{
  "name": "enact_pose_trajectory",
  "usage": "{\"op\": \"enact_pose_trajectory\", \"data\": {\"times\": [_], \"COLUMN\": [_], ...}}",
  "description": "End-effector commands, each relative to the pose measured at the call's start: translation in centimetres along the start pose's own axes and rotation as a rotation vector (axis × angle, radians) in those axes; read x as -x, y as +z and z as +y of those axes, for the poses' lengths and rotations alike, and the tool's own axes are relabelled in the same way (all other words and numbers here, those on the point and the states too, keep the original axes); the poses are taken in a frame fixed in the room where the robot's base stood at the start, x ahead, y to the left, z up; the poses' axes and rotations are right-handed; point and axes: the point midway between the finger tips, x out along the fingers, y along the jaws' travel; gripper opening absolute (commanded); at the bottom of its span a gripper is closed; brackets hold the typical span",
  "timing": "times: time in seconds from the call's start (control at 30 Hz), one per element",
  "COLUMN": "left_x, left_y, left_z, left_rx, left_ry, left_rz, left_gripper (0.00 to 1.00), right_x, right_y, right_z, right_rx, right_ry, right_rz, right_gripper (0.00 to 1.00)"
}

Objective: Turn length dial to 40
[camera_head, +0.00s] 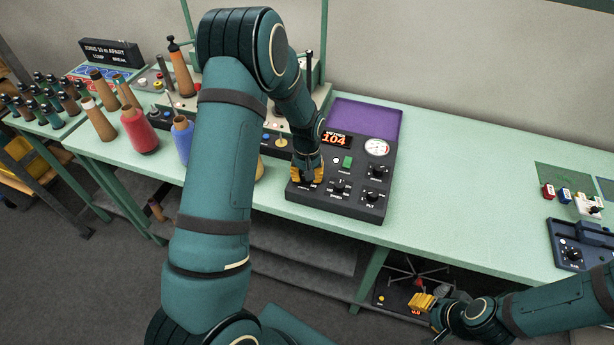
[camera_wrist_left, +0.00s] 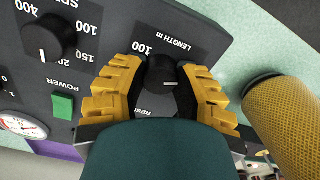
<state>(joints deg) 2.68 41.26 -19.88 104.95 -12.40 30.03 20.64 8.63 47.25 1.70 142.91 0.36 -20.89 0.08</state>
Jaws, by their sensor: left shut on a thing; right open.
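The length dial (camera_wrist_left: 162,71) is a black knob on the dark control panel (camera_head: 337,205), under a "LENGTH m" label that appears upside down in the left wrist view. A white mark shows on the knob's lower right side there; I cannot tell which number it points to. My left gripper (camera_wrist_left: 165,90), with yellow ribbed fingers, is shut on the dial, one finger on each side. In the head view my left gripper (camera_head: 307,174) covers the dial at the panel's left side. My right gripper (camera_head: 422,302) is open and empty at the lower right, beyond the table's front edge.
The panel's red display (camera_head: 335,139) reads 104. A speed dial (camera_wrist_left: 50,38), a green power button (camera_wrist_left: 63,106) and a gauge (camera_head: 377,147) share the panel. Thread cones, including a red one (camera_head: 138,130), stand to the left.

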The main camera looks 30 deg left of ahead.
Motion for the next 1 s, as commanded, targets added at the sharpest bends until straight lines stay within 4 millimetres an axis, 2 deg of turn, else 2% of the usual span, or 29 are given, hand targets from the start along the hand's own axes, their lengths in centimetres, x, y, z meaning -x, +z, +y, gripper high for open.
{"op": "enact_pose_trajectory", "data": {"times": [0.6,1.0], "left_x": [-0.1,-0.1], "left_y": [0.0,0.0], "left_z": [-0.1,0.0], "left_rx": [-0.558,-0.817], "left_ry": [0.0,0.0], "left_rz": [-0.001,-0.001], "left_gripper": [0.0,0.0], "right_x": [-2.4,-3.0], "right_y": [0.3,0.4], "right_z": [0.8,1.0], "right_rx": [0.0,0.0], "right_ry": [0.005,0.006], "right_rz": [0.0,0.0], "right_gripper": [0.47,0.47]}}
